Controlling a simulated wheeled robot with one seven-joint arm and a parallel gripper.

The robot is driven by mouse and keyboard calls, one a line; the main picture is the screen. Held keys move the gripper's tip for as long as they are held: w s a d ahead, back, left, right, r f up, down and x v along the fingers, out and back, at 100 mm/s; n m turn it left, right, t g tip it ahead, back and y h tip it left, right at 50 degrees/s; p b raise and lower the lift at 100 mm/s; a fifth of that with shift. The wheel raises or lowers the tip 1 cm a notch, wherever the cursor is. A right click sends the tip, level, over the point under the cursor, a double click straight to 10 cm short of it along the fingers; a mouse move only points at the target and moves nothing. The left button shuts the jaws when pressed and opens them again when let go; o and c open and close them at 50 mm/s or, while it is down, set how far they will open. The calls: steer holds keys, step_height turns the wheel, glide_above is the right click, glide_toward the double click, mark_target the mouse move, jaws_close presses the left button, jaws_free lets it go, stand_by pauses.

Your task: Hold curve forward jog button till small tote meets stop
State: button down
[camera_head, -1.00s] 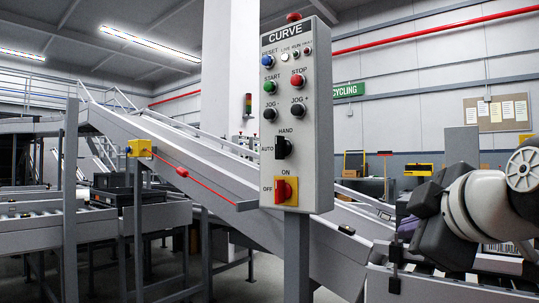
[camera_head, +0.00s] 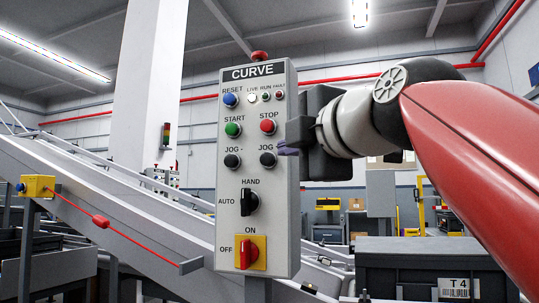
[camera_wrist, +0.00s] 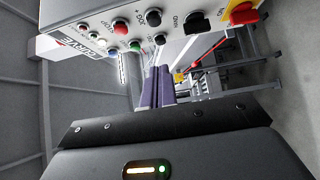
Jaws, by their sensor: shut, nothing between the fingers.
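The grey CURVE panel (camera_head: 287,215) stands upright in the middle of the head view. Its black JOG + button (camera_head: 268,159) is right of the black JOG - button (camera_head: 232,161), below the red STOP button (camera_head: 268,126). My gripper (camera_head: 287,150) reaches in from the right, its purple fingers shut and empty. The fingertips appear just right of the JOG + button; I cannot tell whether they touch it. In the wrist view the fingers (camera_wrist: 157,88) appear below the panel's buttons, with a visible gap. I cannot pick out the small tote or the stop.
A selector (camera_head: 249,202) and a red ON/OFF switch (camera_head: 249,252) sit lower on the panel. A sloping conveyor (camera_head: 130,215) with a red pull cord (camera_head: 100,221) runs behind. A dark bin marked T4 (camera_head: 400,265) is at lower right.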

steer(key=p, duration=0.2)
glide_toward(262, 161)
steer(key=w+a, duration=0.1)
steer(key=a, duration=0.3)
steer(key=w, duration=0.1)
steer(key=w+d+p, duration=0.1)
steer(key=w, duration=0.1)
steer(key=shift+w+d+r, duration=0.1)
steer(key=shift+w, duration=0.25)
steer(key=shift+w+d, duration=0.1)
steer(key=shift+w, duration=0.2)
